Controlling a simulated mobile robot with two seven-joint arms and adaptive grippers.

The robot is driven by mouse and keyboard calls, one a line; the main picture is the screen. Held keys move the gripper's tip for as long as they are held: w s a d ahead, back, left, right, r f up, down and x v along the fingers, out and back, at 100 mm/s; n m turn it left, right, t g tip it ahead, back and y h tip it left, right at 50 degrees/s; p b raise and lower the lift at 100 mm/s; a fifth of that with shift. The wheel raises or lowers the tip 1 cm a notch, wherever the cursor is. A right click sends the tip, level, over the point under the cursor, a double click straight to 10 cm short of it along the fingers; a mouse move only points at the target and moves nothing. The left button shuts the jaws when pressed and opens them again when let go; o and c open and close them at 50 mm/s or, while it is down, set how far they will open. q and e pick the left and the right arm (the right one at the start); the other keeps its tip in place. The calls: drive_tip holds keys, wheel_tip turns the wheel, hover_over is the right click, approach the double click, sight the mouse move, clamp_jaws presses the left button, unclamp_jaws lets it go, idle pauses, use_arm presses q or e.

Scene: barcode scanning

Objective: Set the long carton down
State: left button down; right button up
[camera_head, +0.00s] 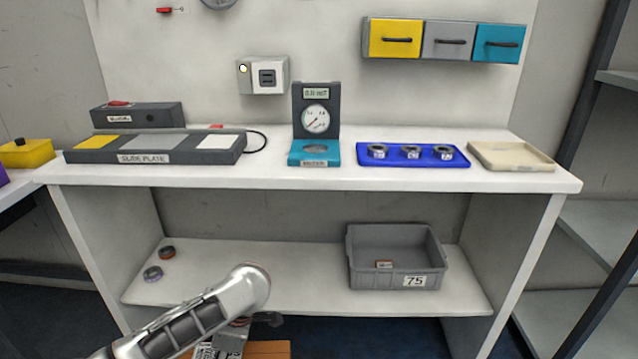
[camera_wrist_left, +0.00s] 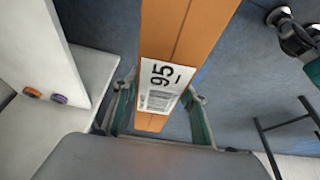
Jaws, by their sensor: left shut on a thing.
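The long carton (camera_wrist_left: 186,30) is orange-brown with a white label reading 95 and a barcode. In the left wrist view it runs from the top edge down between the fingers of my left gripper (camera_wrist_left: 160,98), which is shut on it. In the head view, part of the carton (camera_head: 268,350) shows at the bottom edge, below the end of my left arm and in front of the bench. The rest of it is cut off. What looks like my right gripper (camera_wrist_left: 292,32) shows dark and teal at the upper right of the wrist view; its jaws are unclear.
The white bench (camera_head: 320,181) holds a slide plate (camera_head: 150,158), a gauge (camera_head: 315,122), a blue tray (camera_head: 394,160) with rings and a beige tray (camera_head: 510,157). Its lower shelf (camera_head: 265,285) carries a grey bin (camera_head: 362,273) and two small rolls; the shelf between them is clear.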

use_arm(q)
drive_tip(key=s+a+f+n+g, duration=0.1)
drive_tip(key=s+a+f+n, duration=0.1)
drive_tip(key=s+a+f, duration=0.3)
drive_tip(key=s+a+f+n, duration=0.2)
drive_tip(key=s+a, duration=0.2)
drive_tip(key=a, duration=0.3)
drive_tip(key=s+a+f+n+g, duration=0.1)
drive_tip(key=s+a+f, duration=0.25)
drive_tip(key=a, duration=0.25)
drive_tip(key=s+a+n+g+h, duration=0.15)
drive_tip(key=s+a+n, duration=0.35)
drive_tip(key=s+a, duration=1.15)
drive_tip(key=w+d+r+m+t, duration=0.1)
drive_tip(key=w+d+m, duration=0.2)
drive_tip(key=d, duration=0.3)
drive_tip(key=w+d+r+m+t+y, duration=0.1)
drive_tip(key=w+d+r+m+t, duration=0.1)
drive_tip(key=d+m, duration=0.3)
drive_tip(key=w+d+r+m+t, duration=0.1)
drive_tip(key=w+d+r+m, duration=0.1)
drive_tip(key=d, duration=0.5)
drive_tip(key=w+m, duration=0.1)
drive_tip(key=m, duration=0.1)
drive_tip(key=shift+w+d+m+y, duration=0.3)
drive_tip(key=shift+d+m+y, duration=0.05)
drive_tip(key=shift+m, duration=0.05)
